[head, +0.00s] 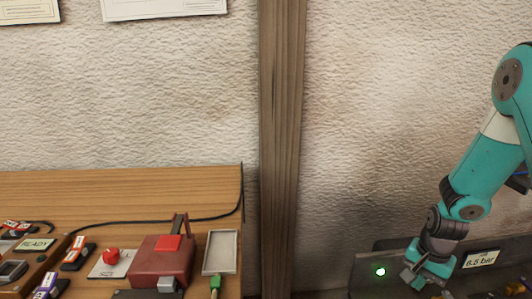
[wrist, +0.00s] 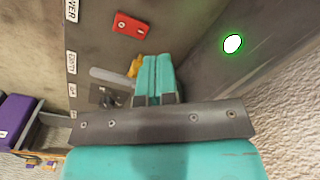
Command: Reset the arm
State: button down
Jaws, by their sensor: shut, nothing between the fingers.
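My arm comes down from the upper right in the head view. It is teal with dark joints. My gripper (head: 426,276) is at the lower right, in front of a dark panel (head: 368,270). In the wrist view its two teal fingers (wrist: 158,78) lie side by side, shut, with nothing seen between them. A yellow piece (wrist: 135,66) shows just left of the fingertips; I cannot tell whether they touch it.
A green lamp (head: 380,271) glows on the dark panel, beside a "6.5 bar" sign (head: 481,259). A red part (wrist: 131,25) sits on a labelled surface. The wooden bench (head: 120,190) at left holds a red device (head: 163,262), a grey tray (head: 220,250) and a red button (head: 111,256).

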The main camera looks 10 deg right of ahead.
jog(key=s+a+r+n+y+p, duration=0.25)
jog(key=a+r+n, duration=0.65)
jog(key=a+r, duration=1.05)
jog(key=s+a+r+n+p, duration=0.1)
jog(key=s+a+r+n, duration=0.3)
jog(key=s, duration=0.3)
jog(key=s+a+r+n+y+p, duration=0.1)
jog(key=s+a+r+n, duration=0.3)
jog(key=s+r, duration=0.3)
jog(key=shift+s+a+r+n+p, duration=0.25)
jog(key=shift+s+n+p, duration=0.15)
jog(key=shift+s+n, duration=0.15)
